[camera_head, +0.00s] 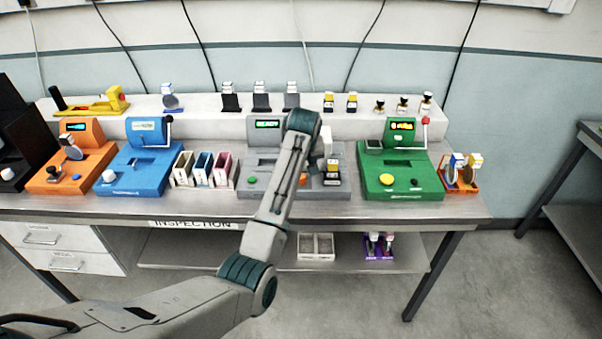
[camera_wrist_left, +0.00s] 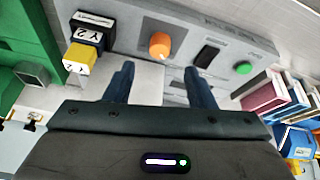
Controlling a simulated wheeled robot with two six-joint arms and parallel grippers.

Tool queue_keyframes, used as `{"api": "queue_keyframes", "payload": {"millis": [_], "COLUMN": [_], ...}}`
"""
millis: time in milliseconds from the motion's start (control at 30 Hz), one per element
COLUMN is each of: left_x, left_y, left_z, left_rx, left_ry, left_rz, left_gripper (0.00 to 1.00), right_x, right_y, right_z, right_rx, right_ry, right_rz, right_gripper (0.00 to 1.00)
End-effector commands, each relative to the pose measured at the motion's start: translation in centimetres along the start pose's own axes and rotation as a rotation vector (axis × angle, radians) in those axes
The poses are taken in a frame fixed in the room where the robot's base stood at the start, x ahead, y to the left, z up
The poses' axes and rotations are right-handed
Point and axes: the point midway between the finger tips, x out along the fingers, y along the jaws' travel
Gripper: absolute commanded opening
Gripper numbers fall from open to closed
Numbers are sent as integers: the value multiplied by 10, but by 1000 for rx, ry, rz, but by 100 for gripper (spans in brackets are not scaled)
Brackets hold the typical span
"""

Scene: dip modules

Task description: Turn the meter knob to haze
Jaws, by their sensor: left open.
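The grey meter (camera_head: 262,160) stands in the middle of the bench with a lit green display, partly hidden behind my left arm. In the left wrist view its front panel (camera_wrist_left: 185,37) carries a round orange knob (camera_wrist_left: 159,45), a black switch (camera_wrist_left: 207,55) and a green button (camera_wrist_left: 243,67). My left gripper (camera_wrist_left: 161,76) is open and empty, its fingers apart on either side of the knob in that view and not visibly touching it. The knob's setting marks are too small to read. My right gripper is not in view.
A yellow, white and black module (camera_wrist_left: 88,40) stands at one end of the meter. A green machine (camera_head: 400,172) stands to the right. Blue (camera_head: 140,170) and orange (camera_head: 75,170) machines and several small bins (camera_head: 203,170) stand to the left. Several modules line the back shelf.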

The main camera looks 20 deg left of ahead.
Motion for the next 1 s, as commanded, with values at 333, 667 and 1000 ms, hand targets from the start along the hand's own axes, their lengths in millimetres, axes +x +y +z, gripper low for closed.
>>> {"api": "queue_keyframes", "payload": {"millis": [333,667,1000], "left_x": [58,72,72], "left_y": [0,0,0], "left_z": [0,0,0], "left_rx": [0,0,0], "left_ry": [-1,2,1], "left_rz": [-1,1,1], "left_gripper": [50,50,11], "right_x": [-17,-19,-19], "right_y": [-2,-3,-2], "right_z": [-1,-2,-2], "right_rx": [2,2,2], "right_ry": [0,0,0], "right_rz": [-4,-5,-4], "right_gripper": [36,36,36]}}
